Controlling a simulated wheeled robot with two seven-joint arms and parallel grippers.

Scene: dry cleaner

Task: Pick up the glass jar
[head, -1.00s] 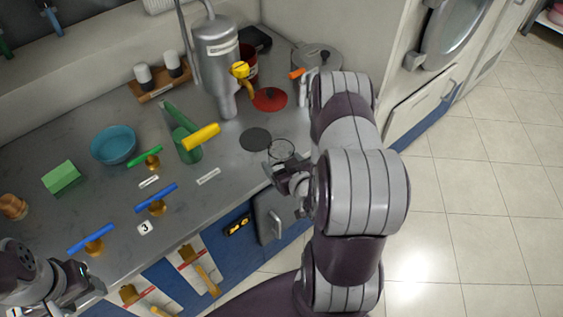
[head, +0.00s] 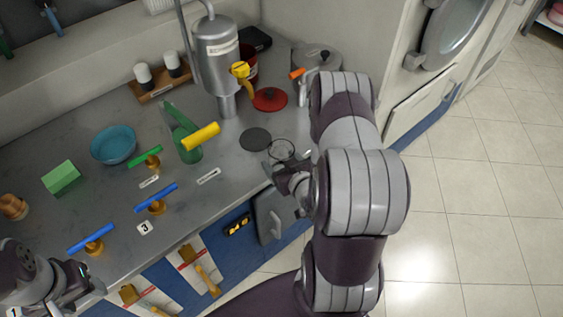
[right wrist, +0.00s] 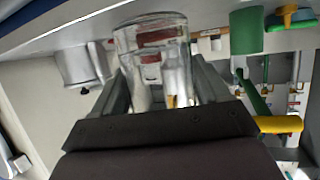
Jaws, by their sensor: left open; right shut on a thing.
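The clear glass jar (head: 281,149) is at the front right of the grey counter, beside a dark round disc. My right gripper (head: 284,170) is shut on it at its near side. In the right wrist view the jar (right wrist: 152,40) sits between the two fingers (right wrist: 165,88), with reddish shapes showing through its glass. I cannot tell whether its base touches the counter. My left gripper (head: 78,283) is open and empty at the lower left, near the counter's front edge.
A red lid (head: 269,99) and a steel pot (head: 318,60) are behind the jar.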

